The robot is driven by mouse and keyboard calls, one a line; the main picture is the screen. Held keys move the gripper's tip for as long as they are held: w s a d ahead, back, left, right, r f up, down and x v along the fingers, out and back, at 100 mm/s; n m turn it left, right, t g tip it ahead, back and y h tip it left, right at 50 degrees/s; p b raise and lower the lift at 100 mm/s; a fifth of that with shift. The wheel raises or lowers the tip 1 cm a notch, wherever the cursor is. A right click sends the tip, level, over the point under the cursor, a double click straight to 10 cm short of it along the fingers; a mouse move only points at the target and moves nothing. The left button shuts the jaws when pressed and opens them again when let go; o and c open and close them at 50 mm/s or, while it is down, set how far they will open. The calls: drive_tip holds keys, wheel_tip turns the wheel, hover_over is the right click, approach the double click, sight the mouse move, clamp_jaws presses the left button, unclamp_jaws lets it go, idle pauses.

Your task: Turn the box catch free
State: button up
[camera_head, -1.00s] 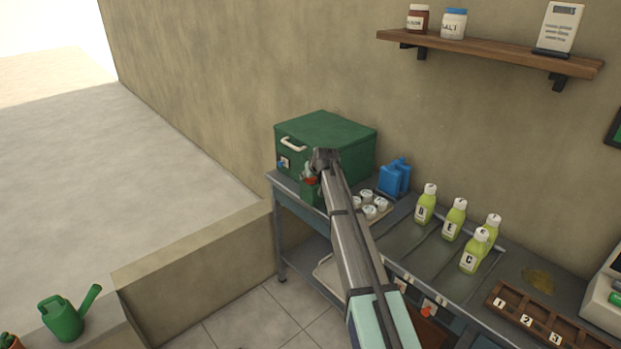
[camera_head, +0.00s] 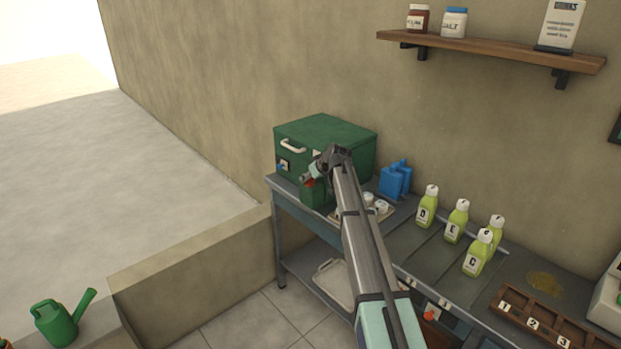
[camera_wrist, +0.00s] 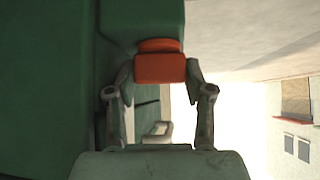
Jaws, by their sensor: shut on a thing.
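The green box (camera_head: 330,134) stands at the far left end of the bench, lid down, with a white handle and a small plate with a blue part (camera_head: 284,165) on its front. A smaller green body (camera_head: 313,194) is at the box's near corner, with an orange-red piece (camera_head: 309,183) at its top. My gripper (camera_wrist: 162,72) is shut on the orange-red piece (camera_wrist: 160,69), with one finger on each side in the wrist view. I cannot tell whether this piece or the blue part is the catch. My wrist and arm hide part of the box front.
A tray with white cups (camera_head: 378,207) and a blue container (camera_head: 395,179) stand close right of my arm. Several labelled yellow-green bottles (camera_head: 452,220) stand farther right on the bench (camera_head: 425,262).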

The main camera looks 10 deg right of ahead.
drive_tip(key=o, duration=1.2)
drive_tip(key=shift+w+a+r, duration=0.1)
drive_tip(key=shift+w+a, duration=0.05)
drive_tip(key=shift+w, duration=0.05)
drive_tip(key=shift+c, duration=0.2)
drive_tip(key=shift+d, duration=0.2)
drive_tip(key=shift+s+d, duration=0.1)
drive_tip(key=shift+s+r, duration=0.15)
drive_tip(key=shift+r, duration=0.05)
drive_tip(key=v, duration=0.7)
drive_tip(key=shift+s, duration=0.25)
drive_tip(key=shift+a, duration=0.2)
